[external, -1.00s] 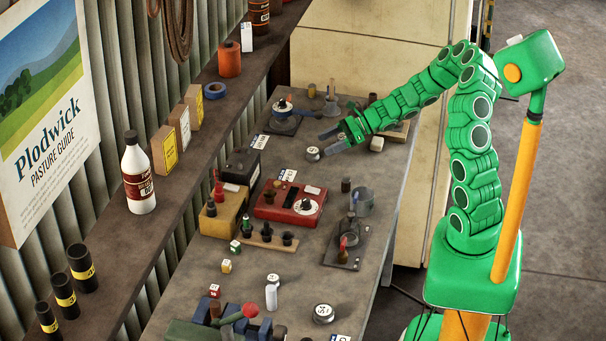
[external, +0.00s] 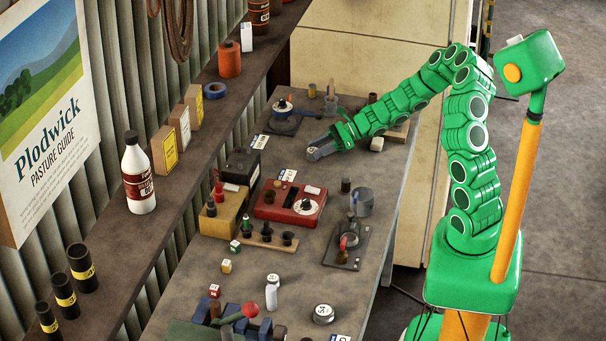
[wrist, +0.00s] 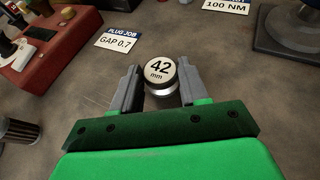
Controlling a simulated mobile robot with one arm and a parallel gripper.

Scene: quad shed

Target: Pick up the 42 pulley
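The 42 pulley (wrist: 160,70) is a small silvery disc with a pale top marked "42 mm". It sits on the bench between the fingertips of my gripper (wrist: 158,68) in the wrist view. A gap shows between the pulley and the left finger; the right finger is very close to it, and I cannot tell whether they touch. The fingers are apart, so my gripper is open around the pulley. In the external view my gripper (external: 319,149) is low over the bench and mostly covers the pulley.
A red tester box (external: 290,202) stands nearer the camera, with a "GAP 0.7" card (wrist: 119,41) beside the pulley. A dark round-based stand (wrist: 287,30) is at upper right in the wrist view.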

